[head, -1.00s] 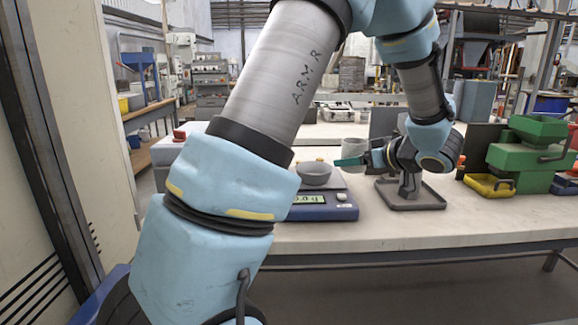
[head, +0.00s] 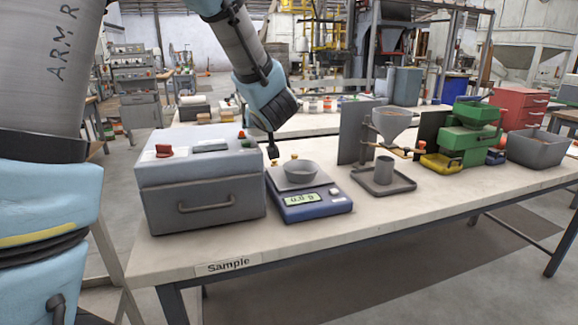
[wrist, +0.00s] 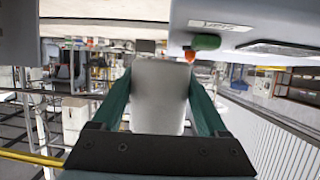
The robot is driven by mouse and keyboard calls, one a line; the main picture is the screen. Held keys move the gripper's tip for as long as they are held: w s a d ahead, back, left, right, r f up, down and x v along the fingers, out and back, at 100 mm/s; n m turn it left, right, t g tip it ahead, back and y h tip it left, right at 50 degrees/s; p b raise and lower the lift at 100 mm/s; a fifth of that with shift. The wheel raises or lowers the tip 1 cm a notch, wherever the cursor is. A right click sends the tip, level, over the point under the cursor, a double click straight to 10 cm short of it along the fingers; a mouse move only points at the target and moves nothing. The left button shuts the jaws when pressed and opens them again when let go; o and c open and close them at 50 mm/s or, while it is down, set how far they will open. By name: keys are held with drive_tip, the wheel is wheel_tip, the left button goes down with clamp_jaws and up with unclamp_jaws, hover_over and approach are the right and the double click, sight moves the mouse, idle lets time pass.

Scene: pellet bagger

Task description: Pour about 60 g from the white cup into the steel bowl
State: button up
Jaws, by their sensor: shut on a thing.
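The steel bowl (head: 300,171) sits upright on the pan of a blue scale (head: 312,207), whose display seems to read 0.0 g. Nothing shows inside the bowl that I can make out. In the wrist view, my gripper (wrist: 158,85) has its green fingers shut on both sides of the white cup (wrist: 158,110). The cup's opening and contents do not show.
A grey box (head: 200,190) with a handle stands close left of the scale. Right of the scale are a funnel (head: 391,124) over a grey cup (head: 384,169) in a tray, a green machine (head: 470,135) and a grey bin (head: 538,148). The table front (head: 400,205) is clear.

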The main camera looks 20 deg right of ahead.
drive_tip(key=r+p, duration=0.1)
drive_tip(key=p, duration=0.2)
drive_tip(key=shift+d+m+y, duration=0.3)
drive_tip(key=shift+d, duration=0.05)
drive_tip(key=p, duration=0.2)
drive_tip(key=shift+d+r+m+p, duration=0.15)
drive_tip(key=shift+d+m+p, duration=0.1)
drive_tip(key=shift+m+p, duration=0.1)
drive_tip(key=d+f+m+y+p, duration=0.1)
drive_tip(key=p, duration=0.1)
drive_tip(key=shift+f+g+y+p, duration=0.2)
drive_tip(key=shift+g+y+p, duration=0.1)
drive_tip(key=shift+w+d+f+m+y+p, duration=0.1)
drive_tip(key=shift+d+f+m+y+p, duration=0.3)
drive_tip(key=shift+f+m+y, duration=0.4)
drive_tip(key=shift+d+f+m+y+p, duration=0.35)
drive_tip(key=shift+f+m+y+p, duration=0.15)
drive_tip(key=shift+m+y, duration=0.4)
drive_tip(key=shift+w+d+f+m+y+p, duration=0.1)
drive_tip(key=shift+d+f+m+y+p, duration=0.3)
drive_tip(key=shift+f+m+y, duration=0.45)
drive_tip(key=shift+s+r, duration=0.1)
